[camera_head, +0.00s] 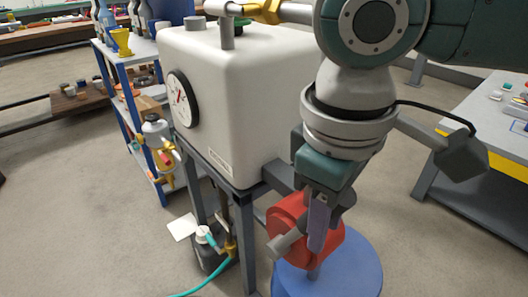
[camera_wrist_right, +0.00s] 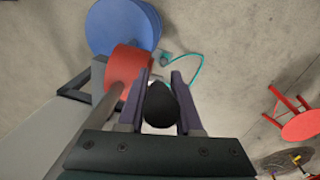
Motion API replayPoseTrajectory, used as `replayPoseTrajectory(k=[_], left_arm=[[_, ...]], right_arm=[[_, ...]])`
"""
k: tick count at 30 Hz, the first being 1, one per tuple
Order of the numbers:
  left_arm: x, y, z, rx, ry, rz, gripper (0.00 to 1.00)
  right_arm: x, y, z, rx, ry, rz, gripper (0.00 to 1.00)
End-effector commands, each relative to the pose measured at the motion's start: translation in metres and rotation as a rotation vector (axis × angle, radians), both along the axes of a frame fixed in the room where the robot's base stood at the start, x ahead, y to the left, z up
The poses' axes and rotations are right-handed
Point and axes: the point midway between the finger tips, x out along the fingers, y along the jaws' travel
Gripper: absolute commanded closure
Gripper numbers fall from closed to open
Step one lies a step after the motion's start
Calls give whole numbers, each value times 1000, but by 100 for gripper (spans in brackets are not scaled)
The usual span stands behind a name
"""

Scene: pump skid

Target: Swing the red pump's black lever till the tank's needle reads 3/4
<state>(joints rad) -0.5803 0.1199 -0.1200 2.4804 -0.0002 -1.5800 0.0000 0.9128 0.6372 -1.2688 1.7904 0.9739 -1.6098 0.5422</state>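The red pump (camera_head: 287,211) sits above a blue drum (camera_head: 350,272), below and right of the white tank (camera_head: 240,110). The tank's round white gauge (camera_head: 183,101) faces left; its needle is too small to read surely. My right gripper (camera_head: 318,225) points down at the pump in the head view and covers part of it. In the right wrist view, the lever's black grip (camera_wrist_right: 160,105) fills the gap between the fingers of my right gripper (camera_wrist_right: 161,85), which look shut on it. The red pump (camera_wrist_right: 128,65) lies just beyond. My left gripper is out of view.
A dark stand (camera_head: 245,225) carries the tank. A blue shelf (camera_head: 125,85) stands behind left, and a workbench (camera_head: 485,125) at right. A teal hose (camera_head: 200,283) lies on the floor. A red stool (camera_wrist_right: 300,120) shows in the wrist view.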

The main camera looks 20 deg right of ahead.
Motion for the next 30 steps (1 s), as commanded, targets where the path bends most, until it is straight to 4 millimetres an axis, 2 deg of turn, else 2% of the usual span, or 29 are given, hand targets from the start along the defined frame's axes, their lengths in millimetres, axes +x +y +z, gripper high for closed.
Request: replayPoseTrajectory(k=[1,8,30], left_arm=[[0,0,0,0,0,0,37],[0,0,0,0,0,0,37],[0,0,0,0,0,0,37]], right_arm=[[0,0,0,0,0,0,74],[0,0,0,-1,-1,0,100],[0,0,0,-1,-1,0,100]])
